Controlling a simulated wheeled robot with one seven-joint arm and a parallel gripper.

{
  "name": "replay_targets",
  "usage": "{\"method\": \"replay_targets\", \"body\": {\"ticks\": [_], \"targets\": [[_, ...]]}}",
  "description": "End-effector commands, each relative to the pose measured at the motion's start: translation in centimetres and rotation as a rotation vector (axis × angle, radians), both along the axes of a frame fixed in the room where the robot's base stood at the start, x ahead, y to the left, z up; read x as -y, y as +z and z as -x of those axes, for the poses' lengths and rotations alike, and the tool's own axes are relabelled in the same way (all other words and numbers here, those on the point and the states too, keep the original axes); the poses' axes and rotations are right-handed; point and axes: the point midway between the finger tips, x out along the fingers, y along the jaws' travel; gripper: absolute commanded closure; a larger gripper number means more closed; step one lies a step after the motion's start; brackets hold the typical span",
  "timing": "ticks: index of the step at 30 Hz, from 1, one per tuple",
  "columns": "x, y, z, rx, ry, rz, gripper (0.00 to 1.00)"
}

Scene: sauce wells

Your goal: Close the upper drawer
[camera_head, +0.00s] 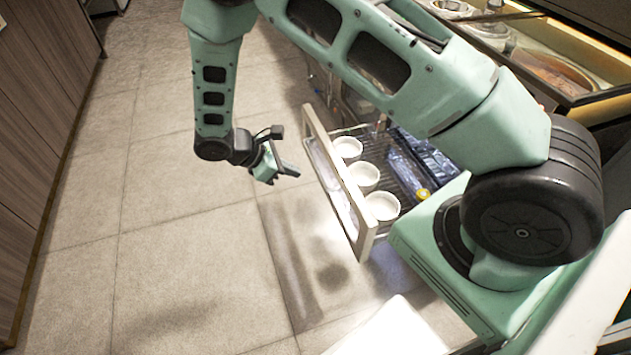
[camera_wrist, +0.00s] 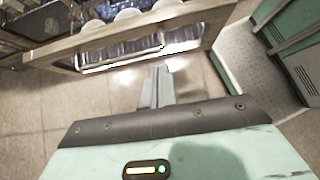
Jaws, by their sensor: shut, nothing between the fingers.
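The upper drawer (camera_head: 352,200) is pulled out from the counter on the right in the head view. Its pale front frame faces left, and several white bowls (camera_head: 364,177) stand inside along it. My gripper (camera_head: 288,172) is shut and empty, to the left of the drawer front with a small gap. In the wrist view, the drawer's front frame (camera_wrist: 140,33) runs across the top, and my gripper's fingertips (camera_wrist: 158,72) point toward it. Whether they touch it is hard to tell, but they look apart.
Blue packages (camera_head: 428,155) lie farther inside the drawer. Sauce wells (camera_head: 545,70) sit in the counter top at the upper right. Wooden cabinets (camera_head: 35,120) line the left side. The tiled floor (camera_head: 185,235) between them is clear.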

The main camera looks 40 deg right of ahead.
Motion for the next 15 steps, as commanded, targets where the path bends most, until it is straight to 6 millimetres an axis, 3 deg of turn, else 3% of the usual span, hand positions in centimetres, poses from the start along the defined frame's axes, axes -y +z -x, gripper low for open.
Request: {"method": "replay_targets", "body": {"ticks": [8, 15], "targets": [[2.1, -2.3, 0.5, -0.008, 0.004, 0.008, 1.00], [5.5, -5.8, 1.6, -0.007, 0.002, 0.007, 1.00]]}}
